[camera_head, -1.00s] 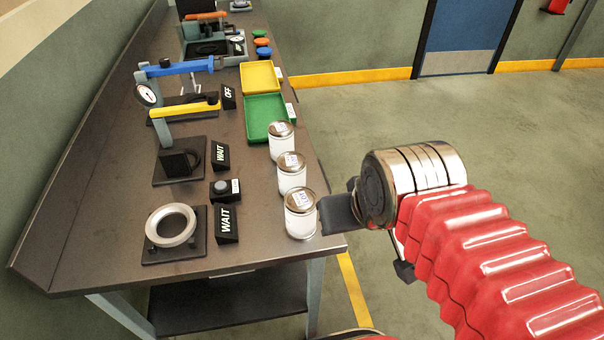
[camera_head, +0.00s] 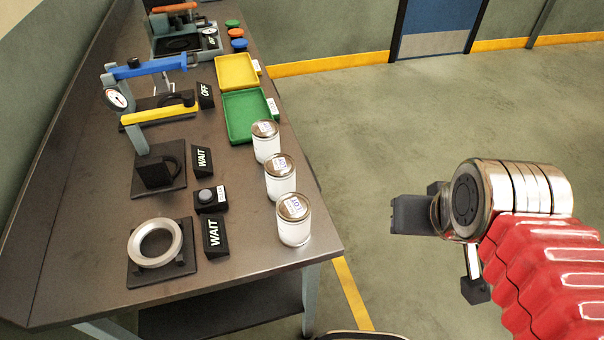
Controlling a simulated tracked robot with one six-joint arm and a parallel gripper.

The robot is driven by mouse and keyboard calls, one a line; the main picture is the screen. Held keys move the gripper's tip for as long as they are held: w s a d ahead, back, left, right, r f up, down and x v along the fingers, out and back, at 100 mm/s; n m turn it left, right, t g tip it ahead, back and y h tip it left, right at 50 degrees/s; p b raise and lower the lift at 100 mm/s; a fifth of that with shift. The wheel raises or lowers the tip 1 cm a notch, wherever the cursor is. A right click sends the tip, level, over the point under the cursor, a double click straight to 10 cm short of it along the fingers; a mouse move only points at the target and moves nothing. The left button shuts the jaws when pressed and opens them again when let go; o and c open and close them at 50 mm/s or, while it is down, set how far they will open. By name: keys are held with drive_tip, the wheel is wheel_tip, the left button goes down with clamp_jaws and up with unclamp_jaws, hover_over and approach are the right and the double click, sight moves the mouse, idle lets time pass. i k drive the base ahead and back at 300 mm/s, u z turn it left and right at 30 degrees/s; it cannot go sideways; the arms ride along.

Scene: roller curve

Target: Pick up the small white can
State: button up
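Three white cans with metal lids stand upright in a row along the table's right edge: the nearest can (camera_head: 294,226), the middle can (camera_head: 281,184) and the far can (camera_head: 266,147). They look much alike, so I cannot tell which is the small one. My gripper (camera_head: 442,252) is to the right of the cans, out over the floor beside the table. Its two dark fingers are spread apart, with nothing seen between them. A clear gap shows between it and the nearest can.
The dark table (camera_head: 85,214) also bears a green tray (camera_head: 232,134), a yellow tray (camera_head: 224,84), a ring fixture (camera_head: 155,243), a black button box (camera_head: 211,200), several signs and lever clamps. The floor (camera_head: 375,160) right of the table is clear.

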sight(279, 168)
drive_tip(key=z, duration=0.25)
drive_tip(key=k, duration=1.05)
drive_tip(key=u, duration=1.45)
drive_tip(key=i, duration=1)
drive_tip(key=u, duration=0.05)
